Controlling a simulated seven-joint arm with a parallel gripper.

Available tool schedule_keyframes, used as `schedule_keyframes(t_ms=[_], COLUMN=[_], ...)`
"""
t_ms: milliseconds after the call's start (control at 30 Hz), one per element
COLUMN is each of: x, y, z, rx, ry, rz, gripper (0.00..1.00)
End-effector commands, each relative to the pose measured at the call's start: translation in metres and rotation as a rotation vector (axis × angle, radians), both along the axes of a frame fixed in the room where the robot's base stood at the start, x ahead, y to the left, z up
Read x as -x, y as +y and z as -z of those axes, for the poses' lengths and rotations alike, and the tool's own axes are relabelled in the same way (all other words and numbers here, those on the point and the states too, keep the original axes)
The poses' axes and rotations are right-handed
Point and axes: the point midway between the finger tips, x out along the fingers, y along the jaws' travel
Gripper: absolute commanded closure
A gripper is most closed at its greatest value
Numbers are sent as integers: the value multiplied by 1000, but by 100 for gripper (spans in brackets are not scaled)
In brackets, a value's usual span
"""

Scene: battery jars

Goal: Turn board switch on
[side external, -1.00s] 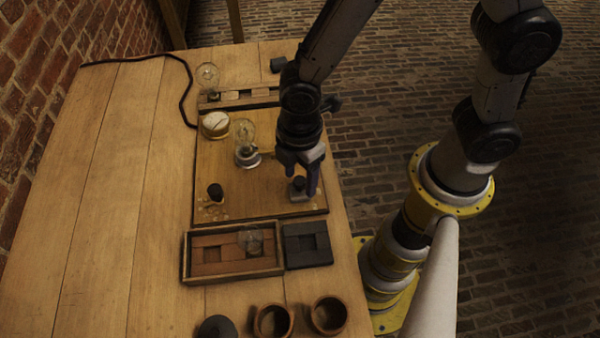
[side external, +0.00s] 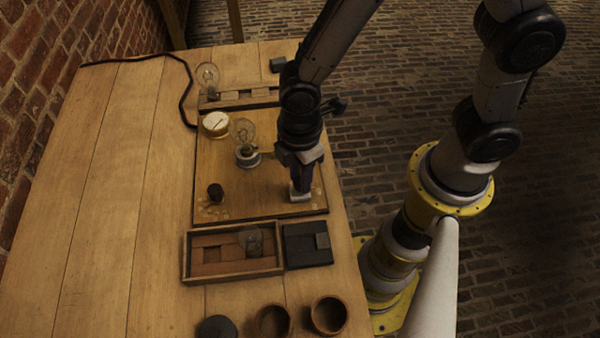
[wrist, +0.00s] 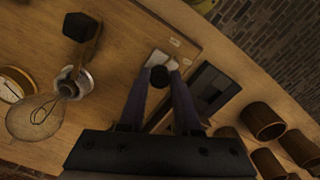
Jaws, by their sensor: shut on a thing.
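The wooden board (side external: 225,170) lies flat on the table. Its switch has a pale square base (side external: 300,197) near the board's right front corner and a dark round knob (wrist: 159,77). My gripper (side external: 300,187) points down over the switch, and its fingers are closed on the knob. In the wrist view one finger is on each side of the knob, and the pale base shows just beyond it. A clear bulb (side external: 245,135) stands upright in a metal holder on the board and looks unlit. The round dial (side external: 215,123) is on the board's back left.
In front are a wooden tray of blocks (side external: 186,262), a dark block holder (side external: 306,256) and brown jars (side external: 328,314). Another bulb (side external: 207,75) stands behind.

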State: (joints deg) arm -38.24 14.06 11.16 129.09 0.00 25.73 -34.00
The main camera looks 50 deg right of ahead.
Motion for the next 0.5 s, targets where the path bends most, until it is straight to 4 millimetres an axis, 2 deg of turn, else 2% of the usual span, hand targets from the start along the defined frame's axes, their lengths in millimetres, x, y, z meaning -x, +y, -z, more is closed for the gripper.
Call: schedule_keyframes(t_ms=[500], x=[0], y=[1], z=[-1], rx=[-2], ry=[-2], rz=[460], gripper=[100])
